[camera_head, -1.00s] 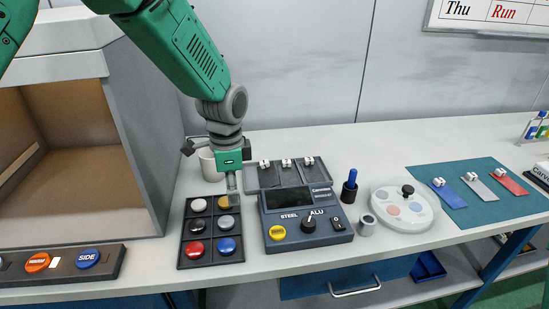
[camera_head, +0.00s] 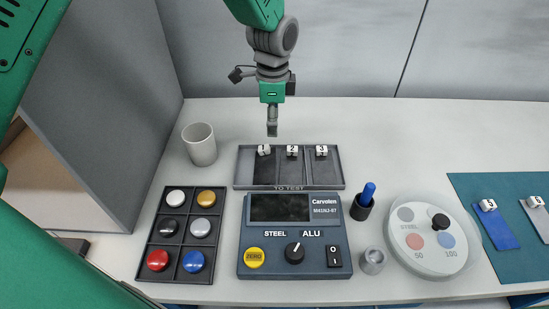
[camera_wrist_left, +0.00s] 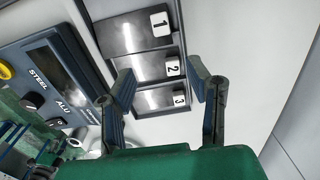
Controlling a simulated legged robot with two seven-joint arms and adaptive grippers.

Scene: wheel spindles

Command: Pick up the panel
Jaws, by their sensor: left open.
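Three flat grey panels with white numbered tags lie side by side in the "TO TEST" tray (camera_head: 237,170): panel 1 (camera_head: 260,172), panel 2 (camera_head: 291,172) and panel 3 (camera_head: 323,172). They also show in the left wrist view, as panel 1 (camera_wrist_left: 128,35), panel 2 (camera_wrist_left: 145,68) and panel 3 (camera_wrist_left: 155,100). My left gripper (camera_head: 272,132) points down above the tray's back edge, apart from the panels. In the wrist view its two fingers (camera_wrist_left: 158,76) are spread and empty, with panels 2 and 3 seen between them. My right gripper is not in view.
A dark Carvolen meter (camera_head: 293,268) stands in front of the tray. A button tray (camera_head: 141,260) and white cup (camera_head: 200,147) are at left. A blue-handled tool (camera_head: 368,193), round white plate (camera_head: 425,262) and teal mat (camera_head: 500,262) are at right. The back table is clear.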

